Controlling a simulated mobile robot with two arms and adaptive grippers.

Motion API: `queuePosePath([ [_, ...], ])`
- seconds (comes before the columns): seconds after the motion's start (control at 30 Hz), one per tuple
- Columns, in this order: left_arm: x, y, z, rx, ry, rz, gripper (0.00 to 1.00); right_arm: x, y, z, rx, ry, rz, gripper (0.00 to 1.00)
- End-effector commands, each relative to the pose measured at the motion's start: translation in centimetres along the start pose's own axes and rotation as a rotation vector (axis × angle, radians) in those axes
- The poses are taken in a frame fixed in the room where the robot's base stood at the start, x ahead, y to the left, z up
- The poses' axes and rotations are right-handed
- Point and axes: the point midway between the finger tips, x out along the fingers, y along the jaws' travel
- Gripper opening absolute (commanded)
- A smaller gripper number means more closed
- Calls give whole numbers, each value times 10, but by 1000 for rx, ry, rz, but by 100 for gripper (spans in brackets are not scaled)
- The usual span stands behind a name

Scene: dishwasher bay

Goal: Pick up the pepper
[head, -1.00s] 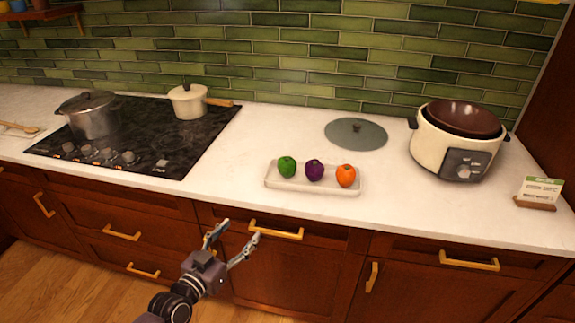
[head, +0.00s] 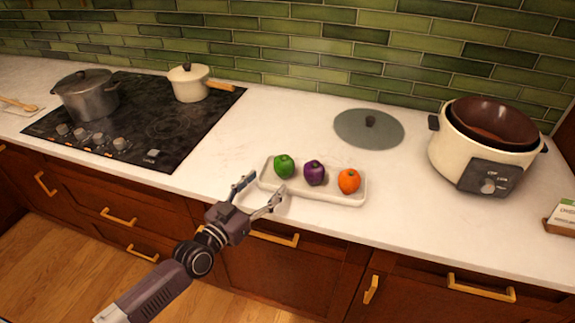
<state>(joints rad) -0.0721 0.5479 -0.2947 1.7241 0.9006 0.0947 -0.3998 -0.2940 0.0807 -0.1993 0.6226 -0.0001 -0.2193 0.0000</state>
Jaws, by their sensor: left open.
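Three small peppers sit in a row on a white tray (head: 330,197) near the counter's front edge. The green pepper (head: 284,167) is at the left, the purple pepper (head: 314,173) in the middle and the orange pepper (head: 349,181) at the right. My left gripper (head: 263,190) is open and empty. In the picture its fingertips are at the tray's left front corner, below the green pepper. I cannot tell its exact height above the counter. My right gripper is not in view.
A black cooktop (head: 165,130) with a grey pot (head: 88,97) and a cream saucepan (head: 188,84) is at the left. A cream slow cooker (head: 460,150) stands at the right. The counter between cooktop and tray is clear.

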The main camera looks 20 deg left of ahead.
Motion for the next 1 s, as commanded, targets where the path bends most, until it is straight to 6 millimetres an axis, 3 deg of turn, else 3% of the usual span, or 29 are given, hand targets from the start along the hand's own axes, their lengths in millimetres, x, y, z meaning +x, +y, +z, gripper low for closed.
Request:
queuePosePath([
  [0.23, 23, 1, -3, 1, 1, 1, 64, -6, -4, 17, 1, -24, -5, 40],
  [0.6, 65, 2, -6, 1, 0, 1, 64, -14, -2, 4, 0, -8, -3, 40],
  [0.9, 69, 2, -6, 0, 0, 1, 64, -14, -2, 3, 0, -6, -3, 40],
  [1.0, 69, 2, -6, 0, 0, 1, 54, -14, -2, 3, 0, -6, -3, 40],
])
